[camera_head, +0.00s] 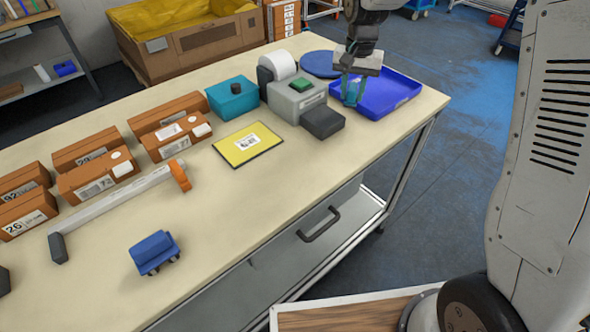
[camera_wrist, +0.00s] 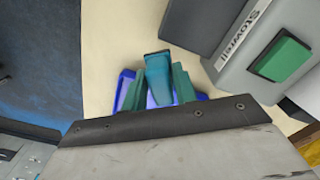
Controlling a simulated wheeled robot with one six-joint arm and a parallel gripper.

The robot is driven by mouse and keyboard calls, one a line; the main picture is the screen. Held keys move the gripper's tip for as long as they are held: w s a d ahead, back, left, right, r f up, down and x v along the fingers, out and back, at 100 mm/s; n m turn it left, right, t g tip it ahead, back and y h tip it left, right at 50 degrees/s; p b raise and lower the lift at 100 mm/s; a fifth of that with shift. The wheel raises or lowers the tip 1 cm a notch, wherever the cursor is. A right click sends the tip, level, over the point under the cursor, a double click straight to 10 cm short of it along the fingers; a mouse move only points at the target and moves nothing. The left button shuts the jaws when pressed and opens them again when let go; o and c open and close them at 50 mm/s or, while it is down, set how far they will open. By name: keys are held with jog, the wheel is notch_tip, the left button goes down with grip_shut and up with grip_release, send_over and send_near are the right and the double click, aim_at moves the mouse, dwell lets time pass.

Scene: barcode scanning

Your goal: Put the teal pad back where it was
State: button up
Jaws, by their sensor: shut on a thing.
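My gripper (camera_head: 351,96) is at the back right of the table, fingers pointing down, over the left part of the blue tray (camera_head: 398,90). In the wrist view my gripper (camera_wrist: 158,82) has its two green fingers on either side of a teal piece, the teal pad (camera_wrist: 158,70), and is shut on it. In the head view the pad is small and hard to tell from the fingers. I cannot tell whether it touches the tray. Blue edges show behind the fingers in the wrist view, probably the tray.
A grey label printer (camera_head: 296,100) with a green button (camera_wrist: 282,59) stands close left of my gripper. A round blue disc (camera_head: 320,64) lies behind it. A teal box (camera_head: 228,97), yellow pad (camera_head: 247,144) and several brown boxes sit further left. The table's front middle is mostly clear.

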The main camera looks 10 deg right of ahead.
jog(key=s+a+r+m, duration=0.1)
jog(key=s+a+m, duration=0.1)
jog(key=s+a, duration=0.55)
jog(key=s+a+m, duration=0.1)
jog(key=s+a, duration=0.4)
jog(key=s, duration=0.5)
jog(key=s+a+f+m, duration=0.2)
jog(key=s+m, duration=0.2)
jog(key=s, duration=1.2)
jog(key=w, duration=0.5)
jog(key=w+a+f, duration=0.1)
jog(key=w, duration=0.4)
jog(key=w+a, duration=0.1)
jog(key=w, duration=0.4)
jog(key=shift+w+a+f, duration=0.1)
jog(key=shift+w+f, duration=0.1)
jog(key=shift+f, duration=1.7)
jog(key=shift+f, duration=0.15)
jog(key=o, duration=1)
jog(key=shift+o, duration=0.2)
